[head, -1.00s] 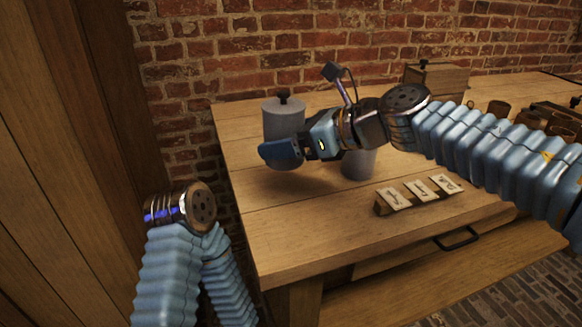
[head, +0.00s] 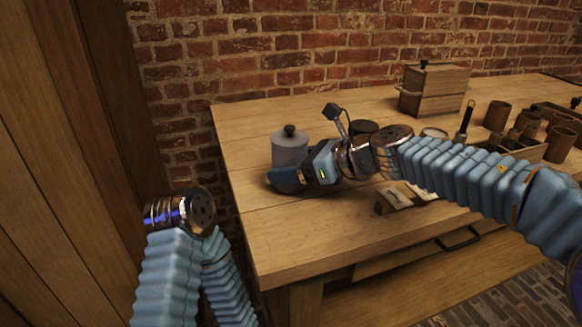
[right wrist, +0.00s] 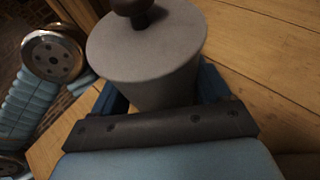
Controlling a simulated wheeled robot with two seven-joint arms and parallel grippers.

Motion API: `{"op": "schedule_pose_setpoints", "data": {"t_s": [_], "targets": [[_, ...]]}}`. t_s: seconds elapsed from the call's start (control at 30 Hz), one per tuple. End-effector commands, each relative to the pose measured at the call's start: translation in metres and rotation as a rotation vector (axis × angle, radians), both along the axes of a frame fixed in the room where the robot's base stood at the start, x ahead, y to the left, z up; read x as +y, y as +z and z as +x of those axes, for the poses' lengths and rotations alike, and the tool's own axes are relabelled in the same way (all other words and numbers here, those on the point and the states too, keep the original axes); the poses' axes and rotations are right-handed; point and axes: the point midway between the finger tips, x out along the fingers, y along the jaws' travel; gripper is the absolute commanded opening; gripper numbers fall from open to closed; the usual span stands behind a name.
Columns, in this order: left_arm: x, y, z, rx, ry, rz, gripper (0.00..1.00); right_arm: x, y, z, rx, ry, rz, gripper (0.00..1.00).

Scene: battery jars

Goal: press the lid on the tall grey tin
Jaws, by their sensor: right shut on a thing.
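A grey tin (head: 289,152) with a flat grey lid and dark knob (head: 289,131) stands upright at the table's left. The tin (right wrist: 160,80) and knob (right wrist: 131,10) also show in the right wrist view, with no clear gap under the lid. My right gripper (head: 288,180) is shut around the tin's sides, its blue fingers low in front of it. The tin's base is hidden, so I cannot tell whether it touches the table. A dark round top (head: 363,127) shows behind my right arm, its body hidden. My left gripper is not visible; only its arm shows.
A card stand (head: 395,199) is at the front of the table (head: 300,235). A wooden box (head: 433,90) stands at the back. Brown cups (head: 497,115) and a wooden tray (head: 535,152) are at the right. The front left of the table is clear.

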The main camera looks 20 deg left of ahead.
Motion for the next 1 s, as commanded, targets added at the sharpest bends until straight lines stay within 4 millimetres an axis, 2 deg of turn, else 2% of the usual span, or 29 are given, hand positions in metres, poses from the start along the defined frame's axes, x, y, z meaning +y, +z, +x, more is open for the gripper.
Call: {"op": "schedule_pose_setpoints", "data": {"t_s": [0.4,0.43,0.57,0.87,1.0], "targets": [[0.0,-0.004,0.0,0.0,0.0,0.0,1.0,0.0,-0.006,0.0,-0.001,-0.001,0.0,0.21],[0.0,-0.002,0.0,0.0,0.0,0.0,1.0,0.0,-0.004,0.0,-0.001,-0.001,0.0,0.8],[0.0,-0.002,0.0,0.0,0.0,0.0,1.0,0.0,-0.004,0.0,-0.001,-0.001,0.0,1.0],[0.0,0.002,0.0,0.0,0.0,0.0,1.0,-0.001,0.001,0.0,-0.002,-0.001,0.001,1.0],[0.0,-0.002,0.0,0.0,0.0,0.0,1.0,-0.018,0.007,-0.003,-0.003,-0.002,0.0,1.0]]}}
